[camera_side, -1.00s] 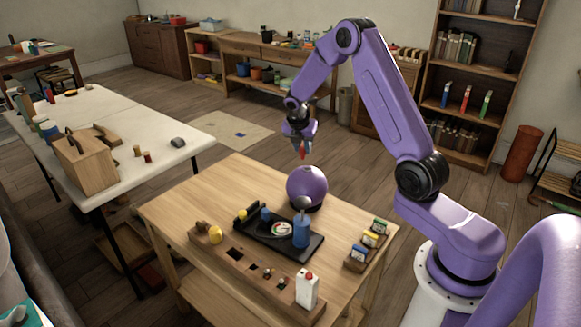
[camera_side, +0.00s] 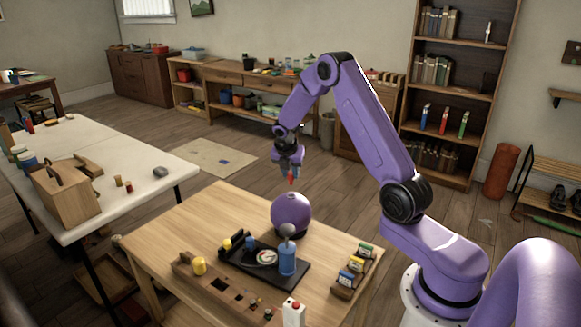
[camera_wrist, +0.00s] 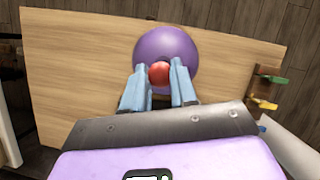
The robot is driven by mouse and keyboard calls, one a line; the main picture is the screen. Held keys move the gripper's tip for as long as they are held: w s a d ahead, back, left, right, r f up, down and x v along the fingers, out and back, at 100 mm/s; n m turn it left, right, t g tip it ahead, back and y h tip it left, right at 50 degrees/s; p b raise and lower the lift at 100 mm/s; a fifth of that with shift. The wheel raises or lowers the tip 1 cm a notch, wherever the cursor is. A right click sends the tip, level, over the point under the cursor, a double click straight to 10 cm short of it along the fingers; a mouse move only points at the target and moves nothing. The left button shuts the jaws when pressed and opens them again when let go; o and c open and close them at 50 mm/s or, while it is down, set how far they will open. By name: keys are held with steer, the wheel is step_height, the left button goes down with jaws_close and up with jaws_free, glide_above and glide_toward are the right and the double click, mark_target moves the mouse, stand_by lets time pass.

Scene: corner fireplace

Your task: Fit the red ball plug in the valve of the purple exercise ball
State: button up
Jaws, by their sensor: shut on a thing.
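The purple exercise ball (camera_side: 291,214) sits on a dark ring-like base on the wooden table. My gripper (camera_side: 290,178) points down just above the top of the ball, with a small gap showing in the side view. Its blue fingers are shut on the red ball plug (camera_side: 291,181). In the wrist view the red plug (camera_wrist: 159,73) shows between the fingertips (camera_wrist: 159,72), in front of the purple ball (camera_wrist: 168,42). I cannot make out the valve in either view.
On the wooden table (camera_side: 180,235) stand a black tray (camera_side: 295,277) with a blue pump-like bottle (camera_side: 287,260), a wooden block rack (camera_side: 215,288), a white bottle (camera_side: 293,314) and a small rack of coloured boxes (camera_side: 352,272). Bare wood lies left of the ball.

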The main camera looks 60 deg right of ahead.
steer(key=shift+f, duration=2)
steer(key=shift+f, duration=1.45)
stand_by(0.4)
steer(key=o, duration=1)
